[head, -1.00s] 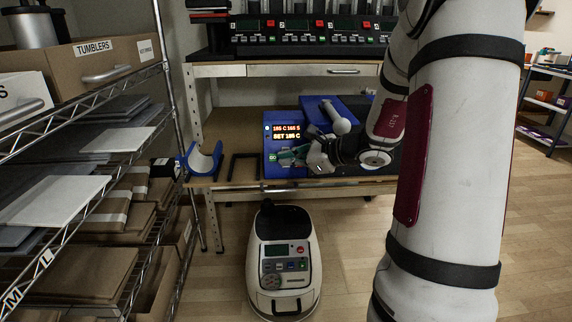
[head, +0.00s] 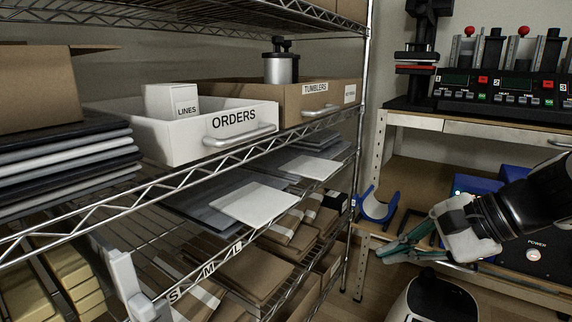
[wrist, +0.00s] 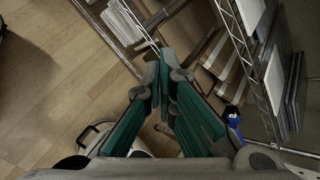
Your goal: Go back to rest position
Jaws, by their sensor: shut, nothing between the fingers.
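My gripper (head: 384,251) is at the lower right of the head view, with green finger pads. It is shut and empty, in front of the low bench and to the right of the wire shelf. In the wrist view its fingers (wrist: 164,80) come together at the tips over the wooden floor. My arm reaches in from the right edge of the head view. It hides part of the blue press box with a power switch behind it.
The wire shelf (head: 262,157) fills the left, with an ORDERS bin (head: 170,147) and a TUMBLERS box (head: 290,98). A blue cradle (head: 378,207) stands on the bench. A white machine (head: 432,300) stands on the floor below my gripper. Mug presses (head: 500,85) line the upper bench.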

